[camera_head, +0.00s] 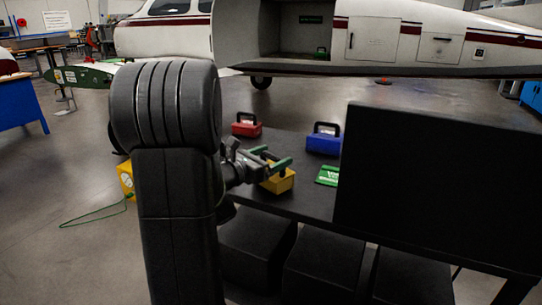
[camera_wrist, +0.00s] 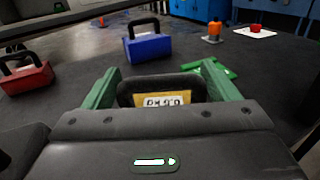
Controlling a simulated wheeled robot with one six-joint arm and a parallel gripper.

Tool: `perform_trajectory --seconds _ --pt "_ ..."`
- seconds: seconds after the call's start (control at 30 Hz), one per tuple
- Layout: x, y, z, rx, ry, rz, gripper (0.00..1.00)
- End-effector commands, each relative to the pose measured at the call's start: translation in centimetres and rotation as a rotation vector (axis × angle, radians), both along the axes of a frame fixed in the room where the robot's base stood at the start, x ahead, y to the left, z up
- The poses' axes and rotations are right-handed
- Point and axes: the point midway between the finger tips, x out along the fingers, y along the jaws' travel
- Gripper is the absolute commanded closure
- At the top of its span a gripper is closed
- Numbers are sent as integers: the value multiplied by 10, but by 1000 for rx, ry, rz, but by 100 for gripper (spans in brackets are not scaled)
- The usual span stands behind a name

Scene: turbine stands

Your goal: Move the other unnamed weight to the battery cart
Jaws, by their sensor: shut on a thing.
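A yellow weight (camera_head: 284,184) with a dark handle is at my gripper (camera_head: 272,162), over the dark table's near edge. In the wrist view, the green fingers of my gripper (camera_wrist: 161,76) stand on both sides of the weight's dark handle (camera_wrist: 188,88) and are shut on it. A pale label (camera_wrist: 162,101) shows inside the handle loop; its text is too small to read surely. I cannot tell whether the weight touches the tabletop. A red weight (camera_head: 246,125) and a blue weight (camera_head: 323,141) stand farther back. I cannot identify the battery cart.
The dark table (camera_head: 300,203) also bears a green flat item (camera_head: 327,176). A large black panel (camera_head: 440,190) blocks the right side. A yellow box (camera_head: 126,180) with a green cable (camera_head: 95,216) is on the floor at left. A white aircraft (camera_head: 165,38) stands behind.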

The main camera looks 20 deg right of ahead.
Motion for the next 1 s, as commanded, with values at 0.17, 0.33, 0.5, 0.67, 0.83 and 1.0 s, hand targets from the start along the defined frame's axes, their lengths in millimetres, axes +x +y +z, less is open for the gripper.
perform_trajectory --seconds 0.17,0.33,0.5,0.67,0.83,1.0 --pt "0 0 -2 -3 -2 0 60" --pt "0 0 -2 -2 -2 0 60" --pt "0 0 -3 -2 -2 0 60" --pt "0 0 -6 -2 -2 0 60" --pt "0 0 -9 -2 -2 0 60" --pt "0 0 -8 -2 -2 0 0"
